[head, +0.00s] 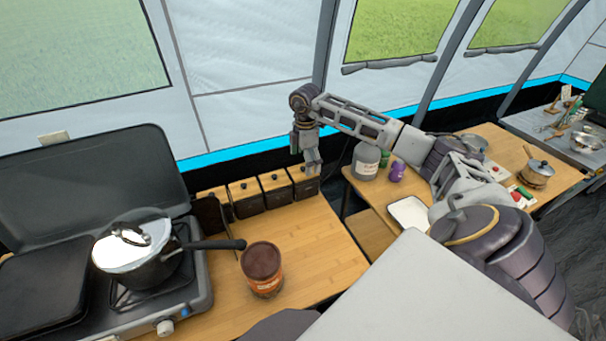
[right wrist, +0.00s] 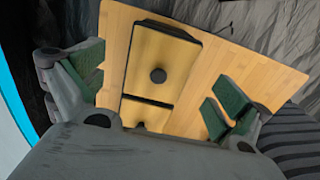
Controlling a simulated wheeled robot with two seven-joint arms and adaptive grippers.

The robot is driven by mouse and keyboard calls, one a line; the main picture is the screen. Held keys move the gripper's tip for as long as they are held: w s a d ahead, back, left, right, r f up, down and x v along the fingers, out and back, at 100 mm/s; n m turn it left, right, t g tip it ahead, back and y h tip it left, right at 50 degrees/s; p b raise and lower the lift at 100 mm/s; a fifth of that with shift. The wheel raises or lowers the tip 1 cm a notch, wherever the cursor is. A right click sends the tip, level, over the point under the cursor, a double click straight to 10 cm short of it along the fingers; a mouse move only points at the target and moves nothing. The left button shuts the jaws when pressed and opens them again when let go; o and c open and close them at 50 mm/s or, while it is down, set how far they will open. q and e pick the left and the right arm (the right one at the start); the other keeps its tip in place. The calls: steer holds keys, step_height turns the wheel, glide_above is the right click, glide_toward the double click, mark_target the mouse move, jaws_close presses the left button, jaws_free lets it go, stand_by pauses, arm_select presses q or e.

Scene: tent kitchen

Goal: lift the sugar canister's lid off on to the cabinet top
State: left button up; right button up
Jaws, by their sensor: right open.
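A row of dark canisters with wooden lids and black knobs stands at the back of the cabinet top (head: 310,250). I cannot read their labels, so I cannot tell which is the sugar canister. My right gripper (head: 311,160) is just above the rightmost canister (head: 305,187), pointing down. In the right wrist view, the open right gripper (right wrist: 160,88) has green-padded fingers on either side of a wooden lid (right wrist: 175,55) with a round black knob (right wrist: 158,75), with nothing between the pads touching it. Another lid (right wrist: 147,113) shows beside it. My left gripper is out of view.
A brown jar (head: 262,270) stands at the front of the cabinet top. A stove (head: 190,300) with a lidded pot (head: 140,255) is to the left. Bare wood lies between the jar and the canisters. A lower table with a grey jar (head: 365,162) is to the right.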

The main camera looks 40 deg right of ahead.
mark_target(304, 167)
steer(key=shift+a+f+p, duration=0.1)
steer(key=shift+f+p, duration=0.25)
steer(key=shift+f, duration=1.65)
steer(key=shift+c, duration=0.3)
steer(key=c, duration=1)
